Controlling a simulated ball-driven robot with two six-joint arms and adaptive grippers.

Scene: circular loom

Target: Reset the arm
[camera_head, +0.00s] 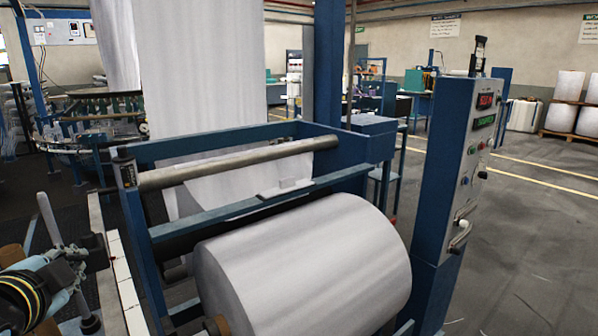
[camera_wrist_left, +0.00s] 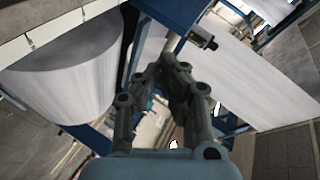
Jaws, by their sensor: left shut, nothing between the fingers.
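My left gripper (camera_head: 68,258) shows at the lower left of the head view, beside the white-topped rail of the loom. In the left wrist view the left gripper (camera_wrist_left: 172,68) has its fingertips close together with nothing between them. It appears in front of the blue loom frame, and I cannot tell its exact distance from it. My right gripper is in neither view.
A large white fabric roll (camera_head: 305,265) sits in the blue loom frame (camera_head: 240,208), under a metal roller (camera_head: 235,163). A blue control column (camera_head: 455,170) stands to its right. The floor (camera_head: 530,225) farther right is clear.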

